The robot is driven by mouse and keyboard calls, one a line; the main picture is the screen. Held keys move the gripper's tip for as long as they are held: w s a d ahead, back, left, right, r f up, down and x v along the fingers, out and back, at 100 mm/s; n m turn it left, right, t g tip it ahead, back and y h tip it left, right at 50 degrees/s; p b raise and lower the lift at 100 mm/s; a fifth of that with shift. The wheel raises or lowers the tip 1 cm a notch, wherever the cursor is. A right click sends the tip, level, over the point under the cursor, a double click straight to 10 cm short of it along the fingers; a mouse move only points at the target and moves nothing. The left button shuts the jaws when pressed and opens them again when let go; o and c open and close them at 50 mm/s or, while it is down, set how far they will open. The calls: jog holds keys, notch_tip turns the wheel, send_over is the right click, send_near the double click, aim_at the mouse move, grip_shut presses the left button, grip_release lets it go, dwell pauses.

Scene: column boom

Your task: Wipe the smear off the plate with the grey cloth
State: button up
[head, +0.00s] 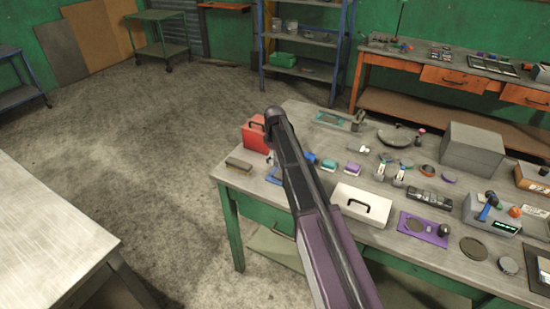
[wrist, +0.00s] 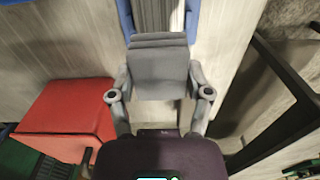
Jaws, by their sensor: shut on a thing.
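The grey cloth (wrist: 158,70) shows in the wrist view as a folded block between the two fingers of my gripper (wrist: 160,88). My gripper is shut on it. In the head view, a bit of blue (head: 273,176) shows beside my arm, which hides most of the gripper area. I cannot make out a smear, or tell for certain which thing is the plate.
A red toolbox (head: 256,134) stands at the bench's far-left corner; in the wrist view it (wrist: 65,112) is left of my gripper. A brown-topped block (head: 238,164) lies near the left edge. A white box (head: 360,205) and several small things crowd the right side.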

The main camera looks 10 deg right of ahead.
jog(key=shift+r+p, duration=0.5)
jog(key=shift+r, duration=0.25)
jog(key=shift+r+p, duration=1.5)
jog(key=shift+r, duration=0.05)
